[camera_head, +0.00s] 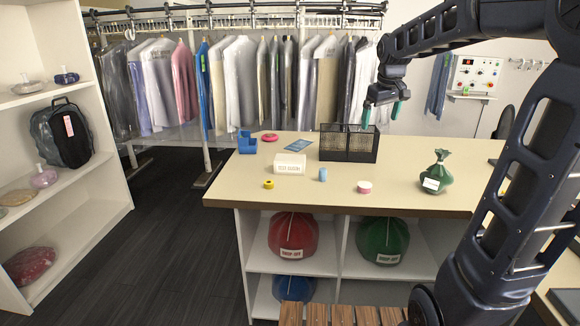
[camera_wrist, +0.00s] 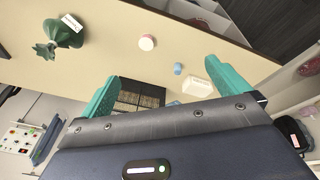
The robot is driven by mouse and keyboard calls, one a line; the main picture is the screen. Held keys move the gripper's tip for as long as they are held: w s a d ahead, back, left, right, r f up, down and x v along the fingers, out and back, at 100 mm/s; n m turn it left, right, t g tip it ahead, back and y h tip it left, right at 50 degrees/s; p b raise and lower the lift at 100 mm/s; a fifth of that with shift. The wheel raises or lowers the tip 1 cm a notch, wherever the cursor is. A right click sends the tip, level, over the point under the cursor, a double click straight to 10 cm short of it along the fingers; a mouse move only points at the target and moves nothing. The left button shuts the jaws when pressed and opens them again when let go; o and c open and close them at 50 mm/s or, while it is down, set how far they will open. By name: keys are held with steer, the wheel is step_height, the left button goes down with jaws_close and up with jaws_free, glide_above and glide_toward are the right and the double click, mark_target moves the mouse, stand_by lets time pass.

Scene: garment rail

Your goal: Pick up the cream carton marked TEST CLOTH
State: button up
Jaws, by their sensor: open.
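The cream carton (camera_head: 290,163) lies flat on the counter, with dark lettering on its front side. It also shows in the wrist view (camera_wrist: 196,86), near the right teal finger and apart from it. My gripper (camera_head: 382,109) is open and empty, above the back of the counter, to the right of the carton and higher than it. In the wrist view my gripper (camera_wrist: 168,92) shows its two teal fingers spread wide, with nothing held between them.
A green tied bag (camera_head: 437,174) sits farther right.

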steer(key=w+a+f+n, duration=0.25)
steer(key=w+a, duration=0.45)
steer(key=w, duration=0.5)
steer(key=n+g, duration=0.3)
steer(key=n, duration=0.6)
glide_above(288, 158)
step_height(288, 158, down, 22)
steer(key=shift+w+f, duration=0.1)
steer(key=shift+w, duration=0.05)
steer(key=shift+a+f, duration=0.15)
steer(key=shift+f, duration=0.25)
step_height(288, 158, down, 5)
steer(key=shift+w+d+f, duration=0.1)
steer(key=shift+d+f, duration=0.1)
steer(key=shift+f, duration=0.7)
steer(key=shift+s+d+f, duration=0.1)
steer(key=shift+d+f, duration=0.1)
steer(key=shift+f, duration=0.65)
steer(key=shift+w+d+f, duration=0.1)
steer(key=shift+d+f, duration=0.1)
steer(key=shift+f, duration=0.7)
steer(key=c, duration=1.1)
steer(key=shift+c, duration=0.2)
